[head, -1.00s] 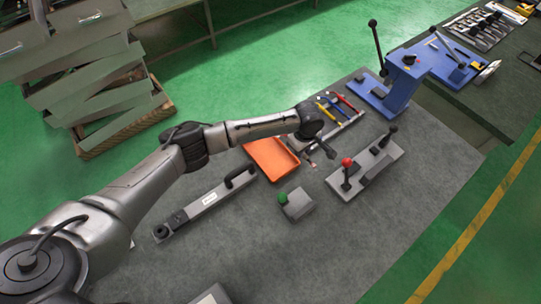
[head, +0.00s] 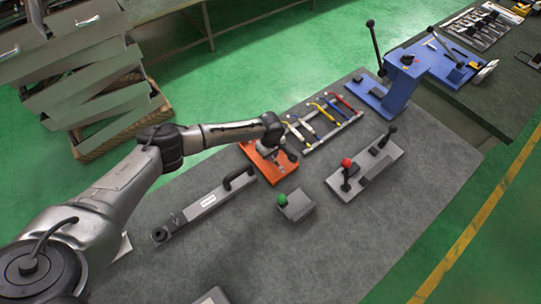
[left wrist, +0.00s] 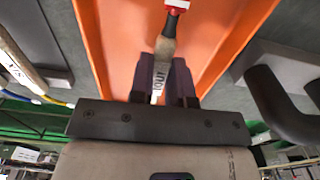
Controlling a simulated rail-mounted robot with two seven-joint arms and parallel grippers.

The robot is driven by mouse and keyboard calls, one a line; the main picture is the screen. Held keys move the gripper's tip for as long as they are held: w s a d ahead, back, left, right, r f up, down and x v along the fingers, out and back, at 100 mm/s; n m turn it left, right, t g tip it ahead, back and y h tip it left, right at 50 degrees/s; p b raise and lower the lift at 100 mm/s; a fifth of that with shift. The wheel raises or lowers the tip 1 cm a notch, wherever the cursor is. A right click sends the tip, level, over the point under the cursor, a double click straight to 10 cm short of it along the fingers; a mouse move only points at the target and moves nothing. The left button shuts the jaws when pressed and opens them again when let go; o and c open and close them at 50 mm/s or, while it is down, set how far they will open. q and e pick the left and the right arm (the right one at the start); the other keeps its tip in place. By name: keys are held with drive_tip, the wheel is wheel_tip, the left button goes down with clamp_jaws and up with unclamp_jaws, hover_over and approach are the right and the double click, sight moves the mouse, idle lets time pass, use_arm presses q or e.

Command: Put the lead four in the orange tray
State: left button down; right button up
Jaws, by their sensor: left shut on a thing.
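The lead four (left wrist: 163,62) is a slim pale piece with a red and white end; "four" is printed on it, upside down in the left wrist view. My left gripper (head: 283,153) is shut on it over the orange tray (head: 270,172). The left wrist view shows the dark fingers of the left gripper (left wrist: 160,84) either side of the lead, with the orange tray (left wrist: 218,42) behind. I cannot tell whether the lead touches the tray floor. In the head view the arm hides part of the tray. My right gripper is out of view.
A rack (head: 308,150) of several coloured leads stands right of the tray. A green-knobbed block (head: 297,207), a grey fixture with a red knob (head: 362,177) and a long bar with a black handle (head: 207,203) are nearby. A blue fixture (head: 410,72) stands behind.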

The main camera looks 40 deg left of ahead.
use_arm(q)
drive_tip(key=shift+f, duration=0.55)
drive_tip(key=shift+f, duration=0.2)
drive_tip(key=c, duration=1.1)
unclamp_jaws()
wheel_tip(320, 180, up, 12)
drive_tip(key=p, duration=0.1)
drive_tip(key=shift+r, duration=0.2)
